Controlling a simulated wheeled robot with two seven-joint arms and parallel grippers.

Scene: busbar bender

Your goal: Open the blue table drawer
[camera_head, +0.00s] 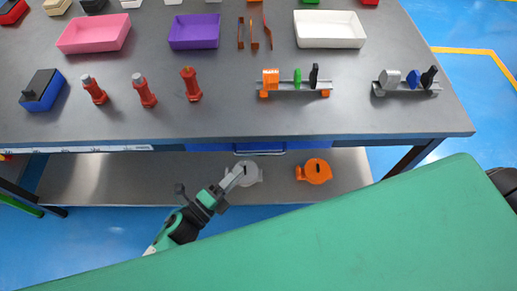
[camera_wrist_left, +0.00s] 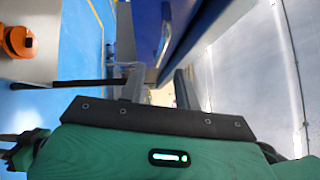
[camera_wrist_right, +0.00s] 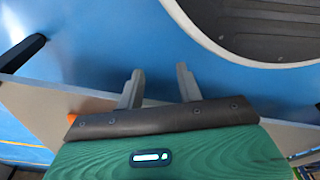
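The blue drawer (camera_head: 315,145) shows as a thin strip under the front edge of the grey table (camera_head: 230,118). My left gripper (camera_head: 238,171) is just below and left of the handle. In the left wrist view, the drawer's blue front (camera_wrist_left: 182,22) and handle (camera_wrist_left: 165,42) lie ahead of my left gripper (camera_wrist_left: 157,82), whose fingers are apart with nothing clearly between them. My right gripper (camera_wrist_right: 160,85) is open and empty in its wrist view. It is not visible in the head view.
On the lower shelf (camera_head: 105,180) sit a grey part (camera_head: 247,174) and an orange part (camera_head: 314,171). The tabletop holds trays (camera_head: 330,29), red parts (camera_head: 143,90), a blue box (camera_head: 42,90) and two small racks (camera_head: 293,85).

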